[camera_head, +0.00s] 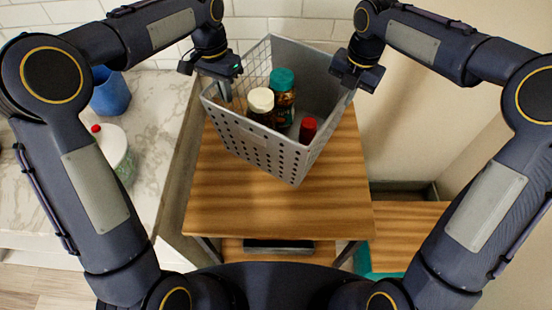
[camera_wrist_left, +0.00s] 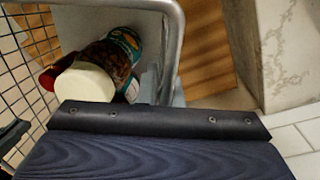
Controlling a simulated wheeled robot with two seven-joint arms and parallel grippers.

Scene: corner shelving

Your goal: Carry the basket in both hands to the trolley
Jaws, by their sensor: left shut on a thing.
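The grey basket (camera_head: 262,150), with perforated and wire-mesh sides, is over the wooden top, turned with a corner towards me. I cannot tell whether it touches the wood. It holds a white-lidded jar (camera_head: 261,103), a teal-lidded jar (camera_head: 283,95) and a red-capped item (camera_head: 308,129). My left gripper (camera_head: 228,88) is shut on the basket's left rim. The left wrist view shows the basket rim (camera_wrist_left: 176,30) and the jars inside. My right gripper (camera_head: 350,88) is at the right rim; its fingertips are partly hidden, so its grip is unclear.
The wooden top (camera_head: 270,205) is bare in front of the basket. A marble counter (camera_head: 160,112) at the left holds a blue container (camera_head: 110,93) and a white-lidded jar (camera_head: 112,146). A lower wooden surface (camera_head: 405,230) and a beige wall (camera_head: 435,130) are at the right.

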